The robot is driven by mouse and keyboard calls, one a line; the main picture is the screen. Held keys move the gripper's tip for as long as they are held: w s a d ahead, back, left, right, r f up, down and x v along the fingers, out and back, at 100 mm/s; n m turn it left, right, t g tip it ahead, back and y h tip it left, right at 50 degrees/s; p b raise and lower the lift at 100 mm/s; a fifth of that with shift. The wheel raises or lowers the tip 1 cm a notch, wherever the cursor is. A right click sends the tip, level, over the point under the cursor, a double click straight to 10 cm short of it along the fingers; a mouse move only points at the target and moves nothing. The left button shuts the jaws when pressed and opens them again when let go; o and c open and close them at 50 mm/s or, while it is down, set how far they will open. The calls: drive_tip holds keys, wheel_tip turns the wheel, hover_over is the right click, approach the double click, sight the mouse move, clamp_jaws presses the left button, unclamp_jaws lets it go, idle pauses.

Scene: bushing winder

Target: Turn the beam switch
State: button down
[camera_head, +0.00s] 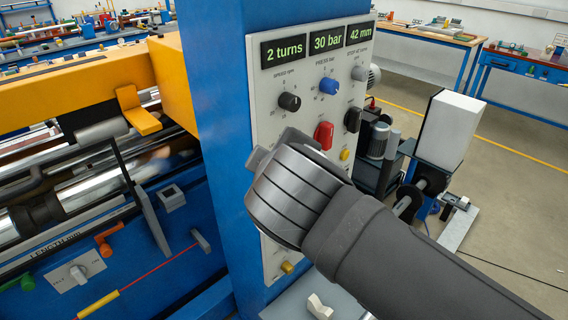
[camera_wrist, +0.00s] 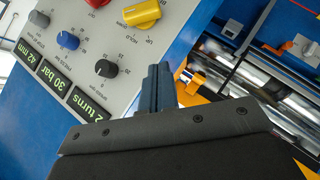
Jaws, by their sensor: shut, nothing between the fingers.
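The control panel (camera_head: 270,87) stands on a blue column. In the wrist view, a yellow knob (camera_wrist: 142,14) with an "UP" label beside it sits on the panel. It looks like the beam switch, though its full label is not readable. My gripper (camera_wrist: 158,72) is shut and empty, with its fingertips in front of the panel's edge and apart from the yellow knob. In the head view, my gripper (camera_head: 258,160) covers the panel's left middle part, and this knob is hidden there.
A black speed knob (camera_head: 289,102), blue pressure knob (camera_head: 328,86) and grey knob (camera_head: 359,73) sit under the displays. A red knob (camera_head: 323,135) and a black knob (camera_head: 353,120) are close to my gripper. A yellow beam (camera_head: 80,75) lies left of the column.

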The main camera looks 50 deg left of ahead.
drive_tip(key=w+d+f+x, duration=0.1)
drive_tip(key=d+x, duration=0.1)
drive_tip(key=x, duration=1)
drive_tip(key=shift+w+f, duration=0.2)
drive_tip(key=shift+w, duration=0.1)
drive_tip(key=shift+s+f, duration=0.1)
drive_tip(key=shift+f, duration=0.5)
idle(0.3)
drive_tip(key=shift+f, duration=1)
drive_tip(key=shift+w+f, duration=0.25)
drive_tip(key=shift+w, duration=0.05)
